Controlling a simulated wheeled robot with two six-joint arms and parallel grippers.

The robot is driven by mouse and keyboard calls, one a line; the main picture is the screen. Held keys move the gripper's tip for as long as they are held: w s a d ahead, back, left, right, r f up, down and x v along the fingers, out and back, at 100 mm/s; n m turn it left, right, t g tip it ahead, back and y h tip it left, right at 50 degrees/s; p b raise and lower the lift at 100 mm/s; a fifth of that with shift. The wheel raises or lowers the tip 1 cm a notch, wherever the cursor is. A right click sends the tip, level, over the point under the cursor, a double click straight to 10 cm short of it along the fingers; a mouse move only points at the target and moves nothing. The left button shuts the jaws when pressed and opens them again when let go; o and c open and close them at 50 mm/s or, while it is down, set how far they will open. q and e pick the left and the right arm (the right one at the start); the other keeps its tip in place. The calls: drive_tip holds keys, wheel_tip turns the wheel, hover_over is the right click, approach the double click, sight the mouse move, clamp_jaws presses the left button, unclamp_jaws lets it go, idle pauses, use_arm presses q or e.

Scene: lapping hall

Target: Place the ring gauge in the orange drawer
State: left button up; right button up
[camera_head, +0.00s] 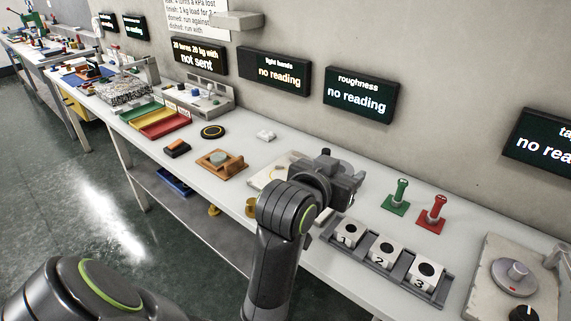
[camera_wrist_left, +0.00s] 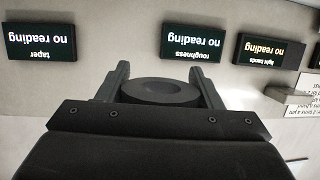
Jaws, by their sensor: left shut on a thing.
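My left gripper (camera_head: 342,178) is above the middle of the long bench, near the wall, and also fills the left wrist view (camera_wrist_left: 160,82). It is shut on a dark ring with a round hole, the ring gauge (camera_wrist_left: 160,99), which sits between its two fingers. In the head view the ring is hard to tell from the dark gripper. No drawer that is clearly orange shows. A yellow-orange panel (camera_head: 76,108) is under the far bench, but I cannot tell if it is a drawer. My right gripper is not in view.
The bench (camera_head: 285,150) holds a grey rack (camera_head: 391,264) with numbered white blocks, green (camera_head: 397,196) and red (camera_head: 433,215) plug gauges, a brown fixture (camera_head: 221,163) and coloured trays (camera_head: 165,123). A blue tray (camera_head: 173,182) is on the lower shelf. Wall displays hang behind. The floor at left is clear.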

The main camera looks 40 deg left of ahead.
use_arm(q)
drive_tip(key=w+a+f+n+g+y, duration=0.1)
drive_tip(key=a+f+n+y, duration=0.3)
drive_tip(key=a, duration=0.9)
drive_tip(key=w+a+f+n+g+y+b, duration=0.1)
drive_tip(key=w+a+f+n+g+y, duration=0.1)
drive_tip(key=a+f+y, duration=0.3)
drive_tip(key=a+f+n, duration=0.1)
drive_tip(key=a+f, duration=0.3)
drive_tip(key=a, duration=0.4)
drive_tip(key=shift+n+b, duration=0.3)
drive_tip(key=shift+n, duration=0.1)
drive_tip(key=shift+w+a, duration=0.1)
wheel_tip(320, 180, down, 5)
drive_tip(key=shift+f, duration=0.15)
wheel_tip(320, 180, down, 4)
drive_tip(key=shift+f, duration=0.1)
drive_tip(key=shift+f, duration=0.15)
